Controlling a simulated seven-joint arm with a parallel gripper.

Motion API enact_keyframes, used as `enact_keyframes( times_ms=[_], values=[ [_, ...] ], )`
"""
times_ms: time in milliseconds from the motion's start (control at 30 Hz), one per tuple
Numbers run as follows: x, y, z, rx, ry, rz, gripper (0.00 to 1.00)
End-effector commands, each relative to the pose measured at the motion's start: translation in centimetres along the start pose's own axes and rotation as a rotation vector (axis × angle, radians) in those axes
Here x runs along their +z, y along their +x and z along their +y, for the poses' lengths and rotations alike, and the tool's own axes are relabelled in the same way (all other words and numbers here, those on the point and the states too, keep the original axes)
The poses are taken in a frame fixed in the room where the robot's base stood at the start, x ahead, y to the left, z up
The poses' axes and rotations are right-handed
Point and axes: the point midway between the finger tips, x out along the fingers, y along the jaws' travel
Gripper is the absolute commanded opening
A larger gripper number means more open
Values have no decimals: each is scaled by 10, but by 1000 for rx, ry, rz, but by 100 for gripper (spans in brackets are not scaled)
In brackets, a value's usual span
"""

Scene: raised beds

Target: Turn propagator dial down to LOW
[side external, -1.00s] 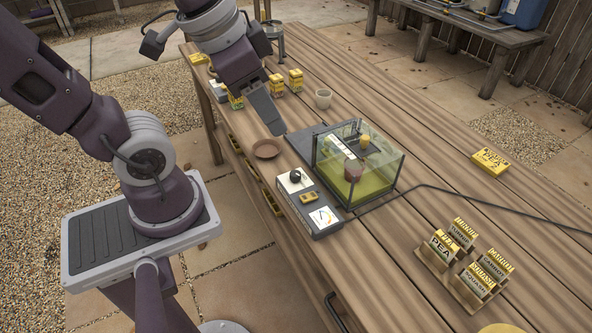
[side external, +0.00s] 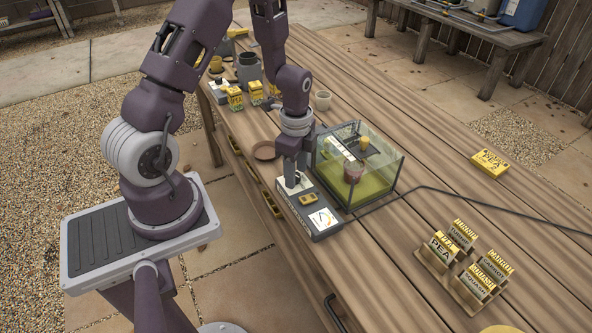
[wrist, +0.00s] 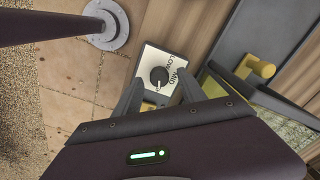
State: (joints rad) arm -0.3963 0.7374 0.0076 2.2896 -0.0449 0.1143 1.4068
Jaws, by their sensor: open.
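The propagator controller (side external: 318,214) is a grey box with a white dial plate, a small yellow part and a gauge, on the bench's near edge. In the wrist view its dial (wrist: 159,76) is a black round knob on a white plate. Lettering on the plate includes LOW; I cannot surely tell where the knob points. My gripper (side external: 292,182) points down at the dial end of the box. Its fingers (wrist: 160,86) are open, one on each side of the knob in the wrist view, with gaps visible. In the side view the fingers mostly hide the dial.
The glass propagator (side external: 385,170) with pots inside stands close behind the controller. Several seed packets and pots stand farther left. A black cable (side external: 470,196) runs right; a seed-packet rack (side external: 462,280) stands at the front right.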

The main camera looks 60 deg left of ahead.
Motion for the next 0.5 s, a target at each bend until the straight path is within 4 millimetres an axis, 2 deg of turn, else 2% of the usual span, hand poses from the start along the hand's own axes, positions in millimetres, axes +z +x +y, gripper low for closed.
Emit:
enact_keyframes(
  times_ms=[233,267,400,500],
  values=[
    [0,2,0,0,0,0,48],
    [0,2,0,0,0,0,44],
    [0,2,0,0,-1,0,17],
    [0,2,0,0,-1,0,0]
  ],
)
